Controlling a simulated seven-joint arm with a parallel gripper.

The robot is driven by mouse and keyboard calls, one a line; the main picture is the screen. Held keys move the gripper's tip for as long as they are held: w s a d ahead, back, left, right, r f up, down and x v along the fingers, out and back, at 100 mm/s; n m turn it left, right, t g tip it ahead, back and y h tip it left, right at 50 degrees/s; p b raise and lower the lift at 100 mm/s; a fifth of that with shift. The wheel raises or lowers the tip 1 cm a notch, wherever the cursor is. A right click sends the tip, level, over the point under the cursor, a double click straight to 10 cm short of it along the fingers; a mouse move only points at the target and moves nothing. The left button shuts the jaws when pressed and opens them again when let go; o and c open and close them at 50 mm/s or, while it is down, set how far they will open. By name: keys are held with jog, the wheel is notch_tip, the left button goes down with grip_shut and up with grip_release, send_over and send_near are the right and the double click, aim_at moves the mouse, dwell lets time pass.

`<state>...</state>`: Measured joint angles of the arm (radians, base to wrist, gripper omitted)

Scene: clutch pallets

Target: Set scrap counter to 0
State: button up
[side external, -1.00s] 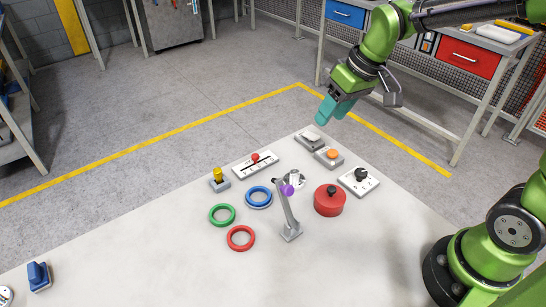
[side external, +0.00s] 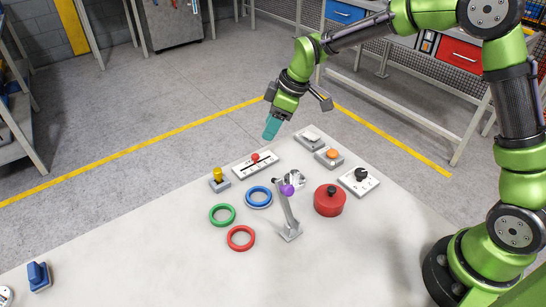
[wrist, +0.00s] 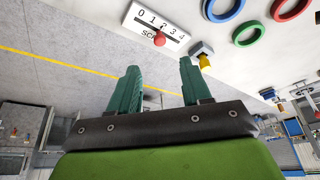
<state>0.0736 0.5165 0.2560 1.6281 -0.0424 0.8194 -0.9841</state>
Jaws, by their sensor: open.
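The scrap counter (side external: 266,166) is a white slider panel with a dark slot and a red knob (side external: 255,157) near its middle. In the wrist view the panel (wrist: 140,22) shows digits from 0 to 4 and part of a label beginning "SC". The red knob (wrist: 159,39) covers part of the panel there, so its exact setting is unclear. My gripper (side external: 270,132) is above and behind the panel, apart from it. In the wrist view my teal fingers (wrist: 158,68) are spread, with nothing between them, and the knob appears beyond the gap.
A yellow-topped switch (side external: 218,179) stands left of the panel. Blue (side external: 258,197), green (side external: 222,215) and red (side external: 240,238) rings lie in front. A grey post (side external: 290,215), a red pot (side external: 329,201), an orange button (side external: 333,154) and a dial (side external: 361,176) stand rightward.

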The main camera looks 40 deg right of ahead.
aim_at(256, 155)
jog(key=x, duration=1)
jog(key=shift+r, duration=0.1)
grip_shut()
jog(key=shift+d, duration=0.15)
